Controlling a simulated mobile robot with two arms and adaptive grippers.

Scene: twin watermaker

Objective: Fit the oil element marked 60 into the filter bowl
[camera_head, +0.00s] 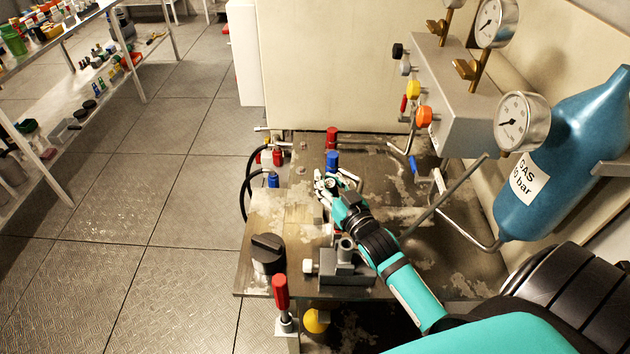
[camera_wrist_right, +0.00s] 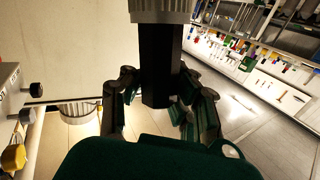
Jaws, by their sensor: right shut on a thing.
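My right gripper (camera_head: 328,185) is over the far part of the worn bench. In the right wrist view its fingers (camera_wrist_right: 160,105) close on both sides of a dark faceted post (camera_wrist_right: 158,65). A grey ribbed piece (camera_wrist_right: 160,10) sits at the post's far end, cut by the picture edge. In the head view the gripper hides most of the held thing. I cannot make out the mark 60, and I cannot tell which thing is the oil element or the filter bowl. My left gripper is not in view.
The bench (camera_head: 265,215) carries a black-capped round part (camera_head: 267,252), a grey vise-like block (camera_head: 345,268) and a red-handled part (camera_head: 281,292). A blue gas bottle (camera_head: 550,150) and gauges (camera_head: 522,122) stand right. Shelves (camera_head: 75,95) stand far left, with open floor between.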

